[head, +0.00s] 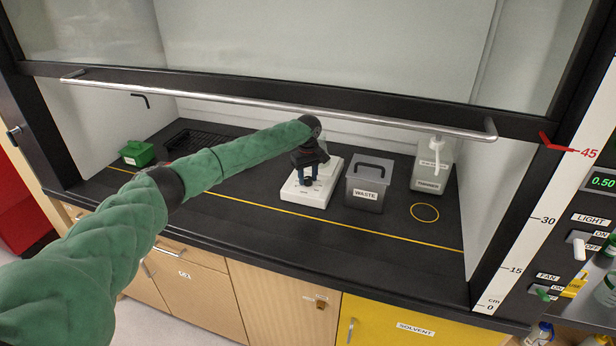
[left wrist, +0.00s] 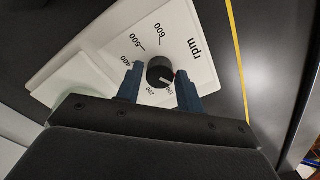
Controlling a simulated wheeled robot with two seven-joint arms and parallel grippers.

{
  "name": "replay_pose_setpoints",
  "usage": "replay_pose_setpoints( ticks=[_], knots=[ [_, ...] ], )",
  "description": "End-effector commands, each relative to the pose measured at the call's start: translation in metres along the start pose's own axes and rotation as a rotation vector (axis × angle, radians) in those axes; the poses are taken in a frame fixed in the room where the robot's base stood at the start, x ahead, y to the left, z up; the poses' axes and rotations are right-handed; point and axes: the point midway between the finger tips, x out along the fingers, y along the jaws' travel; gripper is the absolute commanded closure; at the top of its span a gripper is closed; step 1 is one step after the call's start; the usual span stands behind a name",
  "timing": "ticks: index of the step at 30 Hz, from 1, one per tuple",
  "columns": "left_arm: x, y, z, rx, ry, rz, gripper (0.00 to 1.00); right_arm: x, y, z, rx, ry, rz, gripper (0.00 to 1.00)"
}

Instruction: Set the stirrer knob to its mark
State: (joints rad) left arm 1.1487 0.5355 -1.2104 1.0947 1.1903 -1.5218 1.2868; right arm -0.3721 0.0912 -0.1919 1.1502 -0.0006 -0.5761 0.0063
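The stirrer (head: 325,187) is a white box on the black worktop inside the hood, left of the waste bin. In the left wrist view its white face (left wrist: 200,50) carries an rpm scale with printed numbers. The black round stirrer knob (left wrist: 160,71) has a light pointer line toward the lower right, near the low numbers. A small bit of red shows at the knob's right edge. My left gripper (head: 308,183) is over the stirrer. In the left wrist view its blue fingers (left wrist: 160,78) stand open on either side of the knob, with small gaps. My right gripper is out of view.
The waste bin (head: 365,194) stands close to the stirrer's right. A pump bottle (head: 431,170) is behind it, and a green box (head: 138,153) is at the left. The raised sash's metal bar (head: 270,106) crosses above my arm. A yellow line (head: 400,236) runs along the front.

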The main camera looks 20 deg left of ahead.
Motion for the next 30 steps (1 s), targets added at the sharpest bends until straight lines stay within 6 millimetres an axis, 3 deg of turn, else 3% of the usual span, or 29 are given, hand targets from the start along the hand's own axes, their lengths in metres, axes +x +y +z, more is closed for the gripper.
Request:
replay_pose_setpoints(
  ticks=[1,4,5,17,30],
  knots=[
    [0.0,0.0,0.0,0.0,0.0,0.0,0.73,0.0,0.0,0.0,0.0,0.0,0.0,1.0],
    [0.0,0.0,0.0,0.0,0.0,0.0,0.92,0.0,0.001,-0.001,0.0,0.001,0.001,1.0],
    [0.0,0.0,0.0,0.0,0.0,0.0,0.94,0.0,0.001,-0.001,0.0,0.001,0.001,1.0],
    [-0.001,0.0,0.0,0.072,-0.001,0.0,0.94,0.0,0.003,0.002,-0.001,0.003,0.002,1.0],
    [-0.001,0.001,0.0,0.429,-0.002,0.002,0.94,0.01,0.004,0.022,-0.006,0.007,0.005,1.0]
  ],
)
